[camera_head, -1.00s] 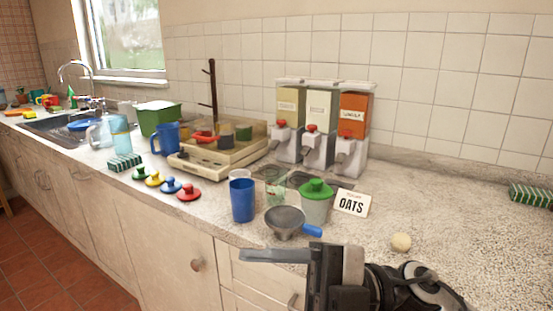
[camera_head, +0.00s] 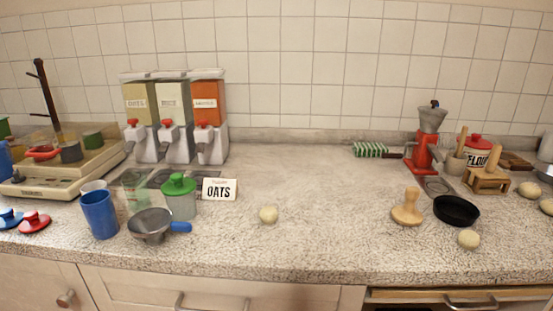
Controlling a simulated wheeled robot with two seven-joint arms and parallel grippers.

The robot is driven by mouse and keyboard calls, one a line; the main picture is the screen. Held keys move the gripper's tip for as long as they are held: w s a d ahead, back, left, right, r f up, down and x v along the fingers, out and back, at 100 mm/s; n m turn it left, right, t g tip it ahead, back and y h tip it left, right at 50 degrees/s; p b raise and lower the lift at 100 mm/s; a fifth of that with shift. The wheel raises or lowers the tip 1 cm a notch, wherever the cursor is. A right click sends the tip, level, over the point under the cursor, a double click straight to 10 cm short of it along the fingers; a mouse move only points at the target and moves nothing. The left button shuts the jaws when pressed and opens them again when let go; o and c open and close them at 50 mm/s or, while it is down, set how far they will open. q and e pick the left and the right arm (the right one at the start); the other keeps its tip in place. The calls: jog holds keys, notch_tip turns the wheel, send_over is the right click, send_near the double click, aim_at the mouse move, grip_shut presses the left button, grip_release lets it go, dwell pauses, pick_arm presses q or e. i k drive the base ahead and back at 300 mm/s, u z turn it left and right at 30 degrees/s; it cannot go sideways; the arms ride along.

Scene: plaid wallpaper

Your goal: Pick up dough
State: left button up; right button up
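A small round ball of pale dough (camera_head: 268,214) sits on the speckled counter, right of the OATS card, near the middle of the head view. A second dough ball (camera_head: 469,239) sits near the counter's front edge, just below a black pan. Two more pale, dough-like pieces lie at the far right, one flatter piece (camera_head: 530,190) and one (camera_head: 547,206) cut by the picture edge. Neither of my grippers shows in the head view now.
Left of the near dough stand the OATS card (camera_head: 219,190), a green-lidded jar (camera_head: 179,196), a sieve (camera_head: 151,225) and a blue cup (camera_head: 99,214). A wooden press (camera_head: 407,207), black pan (camera_head: 456,210) and red grinder (camera_head: 424,150) stand right. The counter's middle is clear.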

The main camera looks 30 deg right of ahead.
aim_at(468, 240)
jog(key=z, duration=1.7)
jog(key=k, duration=0.35)
jog(key=z, duration=0.35)
jog(key=i, duration=0.45)
jog(key=u, duration=0.1)
jog(key=k, duration=0.25)
jog(key=u, duration=0.3)
